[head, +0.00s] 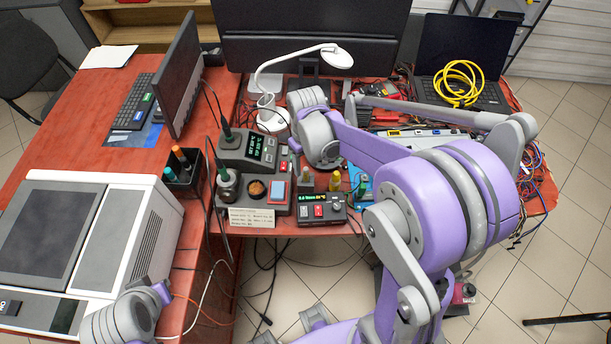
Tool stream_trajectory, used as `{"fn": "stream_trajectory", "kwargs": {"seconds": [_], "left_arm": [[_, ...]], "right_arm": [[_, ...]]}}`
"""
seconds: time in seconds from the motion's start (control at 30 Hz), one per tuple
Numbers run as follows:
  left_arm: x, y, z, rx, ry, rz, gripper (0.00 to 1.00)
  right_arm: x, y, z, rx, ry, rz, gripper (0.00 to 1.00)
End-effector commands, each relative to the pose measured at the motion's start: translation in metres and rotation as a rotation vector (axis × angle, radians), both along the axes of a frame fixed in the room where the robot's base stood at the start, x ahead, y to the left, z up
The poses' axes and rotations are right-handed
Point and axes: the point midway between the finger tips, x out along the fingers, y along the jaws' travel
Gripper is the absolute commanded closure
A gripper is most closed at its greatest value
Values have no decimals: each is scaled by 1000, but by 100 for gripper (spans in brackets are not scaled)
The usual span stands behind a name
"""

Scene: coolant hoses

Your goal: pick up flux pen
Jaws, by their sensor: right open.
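No object is clearly marked as the flux pen. Candidates are a slim pen-like item with an orange top (178,152) and one with a teal top (170,173), both upright in a black holder (186,184) left of the soldering station. A small yellow item (335,182) and a yellow-green one (362,187) stand right of the station. My right gripper (322,163) is over the table behind the small yellow item, mostly hidden by its own wrist; it is open, and I see nothing held. My left arm shows at the lower left; its gripper is not visible.
The soldering station (248,150) and a small black meter box (320,209) crowd the front edge of the red table (226,95). A large grey machine (120,240) fills the left.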

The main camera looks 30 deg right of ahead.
Motion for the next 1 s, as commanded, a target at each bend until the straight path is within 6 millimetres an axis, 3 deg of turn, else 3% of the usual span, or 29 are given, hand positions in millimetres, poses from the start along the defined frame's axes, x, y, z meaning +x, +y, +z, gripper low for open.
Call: {"fn": "stream_trajectory", "kwargs": {"seconds": [0.23,0.53,0.87,1.0], "left_arm": [[0,0,-1,0,0,0,100],[0,0,-1,0,1,0,100],[0,0,-1,0,0,0,100],[0,0,-1,0,1,0,100]], "right_arm": [[2,0,-36,0,0,0,43],[2,0,-42,0,-1,0,43],[2,0,-42,0,-1,0,100],[2,0,-41,0,-1,0,100]]}}
